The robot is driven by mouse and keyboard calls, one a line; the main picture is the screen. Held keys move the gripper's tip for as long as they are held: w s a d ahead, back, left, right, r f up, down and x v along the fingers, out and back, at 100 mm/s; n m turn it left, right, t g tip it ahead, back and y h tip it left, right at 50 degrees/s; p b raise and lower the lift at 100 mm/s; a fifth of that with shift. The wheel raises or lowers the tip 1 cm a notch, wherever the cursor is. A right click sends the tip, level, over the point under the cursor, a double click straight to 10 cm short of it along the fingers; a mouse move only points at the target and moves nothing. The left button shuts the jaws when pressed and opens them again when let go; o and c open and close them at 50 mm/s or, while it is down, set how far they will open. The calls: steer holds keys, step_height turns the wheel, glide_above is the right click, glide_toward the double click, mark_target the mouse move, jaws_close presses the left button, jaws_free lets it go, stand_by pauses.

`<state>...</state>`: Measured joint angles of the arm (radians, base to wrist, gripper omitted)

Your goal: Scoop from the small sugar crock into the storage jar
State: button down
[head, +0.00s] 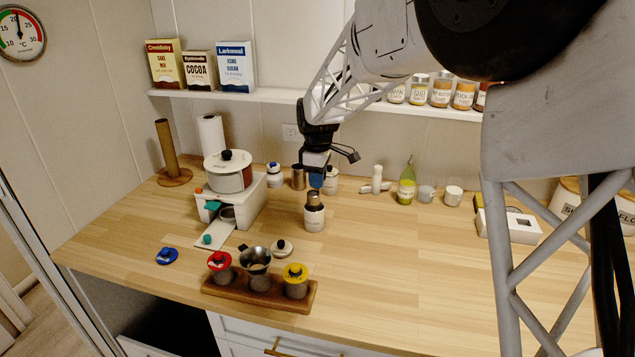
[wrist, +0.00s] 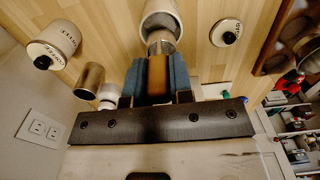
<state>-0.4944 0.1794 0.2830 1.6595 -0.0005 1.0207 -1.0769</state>
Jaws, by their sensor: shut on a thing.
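My gripper (head: 317,182) is shut on the brown handle of a scoop (wrist: 157,76), between its blue finger pads. The scoop's metal end is at the open mouth of the small white crock (head: 314,219), which also shows in the wrist view (wrist: 172,8). I cannot tell how deep it reaches or whether it holds sugar. The crock's round white lid (head: 282,247) lies on the counter. A wooden tray (head: 231,293) holds three jars. The middle jar (head: 258,284) has a metal funnel (head: 255,257) on it, while the others have red (head: 219,260) and yellow (head: 295,272) lids.
A blue lid (head: 167,256) lies at the left. A white stand with a pot (head: 229,173) is behind it. A steel cup (head: 298,177) and a white canister (head: 331,180) stand behind the crock. A green bottle (head: 407,186) and cups are right. The front right counter is clear.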

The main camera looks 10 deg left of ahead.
steer(key=shift+r, duration=0.75)
steer(key=shift+s+a, duration=0.25)
steer(key=shift+s, duration=0.15)
steer(key=s+a, duration=0.3)
steer(key=s, duration=0.9)
steer(key=s+a+r, duration=0.1)
steer(key=s+a, duration=0.3)
steer(key=s, duration=0.9)
steer(key=shift+a+r, duration=0.25)
steer(key=shift+a, duration=0.05)
steer(key=shift+w, duration=0.1)
